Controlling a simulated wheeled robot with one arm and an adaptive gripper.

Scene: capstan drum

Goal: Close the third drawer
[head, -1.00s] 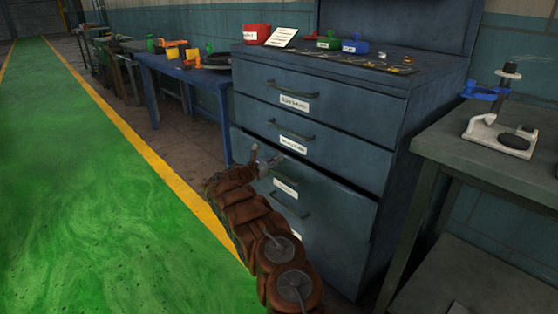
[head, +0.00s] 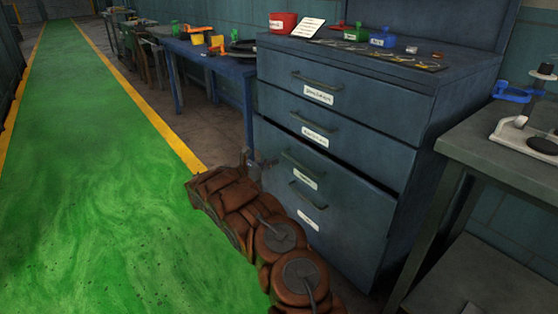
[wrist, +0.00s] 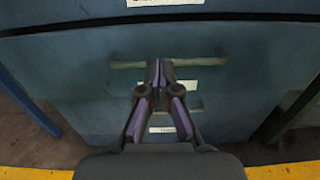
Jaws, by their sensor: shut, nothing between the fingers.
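The third drawer (head: 340,187) of the blue-grey cabinet stands slightly out, with a dark gap along its top edge. Its bar handle (head: 300,166) and white label are on its front. In the wrist view the third drawer (wrist: 80,75) fills the middle, with its handle (wrist: 205,63) across it. My gripper (head: 262,161) is at the left of the drawer front. In the wrist view my gripper (wrist: 159,66) is shut and empty, its tips overlapping the handle and partly hiding the label. I cannot tell whether the tips touch the drawer.
The second drawer (head: 350,140) and top drawer (head: 370,100) above look shut. A lower handle (head: 307,195) sits below the third drawer's handle. A grey workbench (head: 500,160) stands close on the right, a blue table (head: 215,60) on the left. The green floor (head: 100,200) is clear.

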